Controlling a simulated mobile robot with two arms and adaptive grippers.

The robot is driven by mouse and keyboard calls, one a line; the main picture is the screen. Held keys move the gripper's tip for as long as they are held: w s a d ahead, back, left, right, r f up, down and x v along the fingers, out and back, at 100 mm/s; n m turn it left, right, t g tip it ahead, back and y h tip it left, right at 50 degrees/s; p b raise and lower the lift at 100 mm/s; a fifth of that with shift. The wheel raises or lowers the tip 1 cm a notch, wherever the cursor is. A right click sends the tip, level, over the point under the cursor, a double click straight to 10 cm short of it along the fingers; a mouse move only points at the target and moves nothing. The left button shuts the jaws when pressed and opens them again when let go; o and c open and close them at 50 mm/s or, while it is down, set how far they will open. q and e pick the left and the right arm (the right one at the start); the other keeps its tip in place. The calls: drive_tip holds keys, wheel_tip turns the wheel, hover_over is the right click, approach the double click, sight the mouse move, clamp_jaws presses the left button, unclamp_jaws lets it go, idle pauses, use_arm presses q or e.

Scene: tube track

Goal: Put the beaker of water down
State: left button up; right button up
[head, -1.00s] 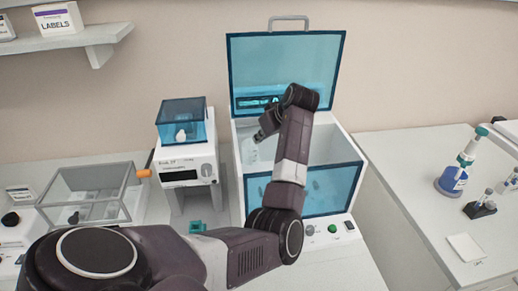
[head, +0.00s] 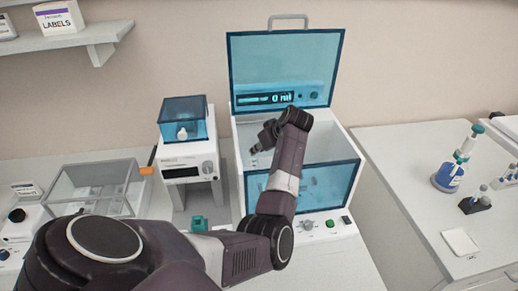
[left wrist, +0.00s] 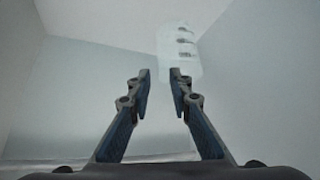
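My left gripper (head: 255,150) is inside the open white box with a teal lid (head: 285,62) and a teal front panel (head: 338,178). The left wrist view shows its two fingers (left wrist: 161,74) apart, with nothing clearly between them. A pale, see-through vessel with dark marks, seemingly the beaker (left wrist: 181,50), shows just beyond the fingertips, a little right of the gap. I cannot tell whether a finger touches it. In the head view I cannot make out the beaker. My right gripper is in neither view.
A small white instrument with a teal cover (head: 185,110) stands left of the box. A clear case (head: 95,187) is farther left. On the right bench stand a blue-based bottle (head: 449,176) and a small dark rack (head: 475,204). The box's walls surround my gripper.

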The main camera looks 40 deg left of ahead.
use_arm(q)
drive_tip(key=b+v, duration=0.3)
drive_tip(key=v, duration=0.9)
drive_tip(key=shift+r, duration=0.1)
idle(0.4)
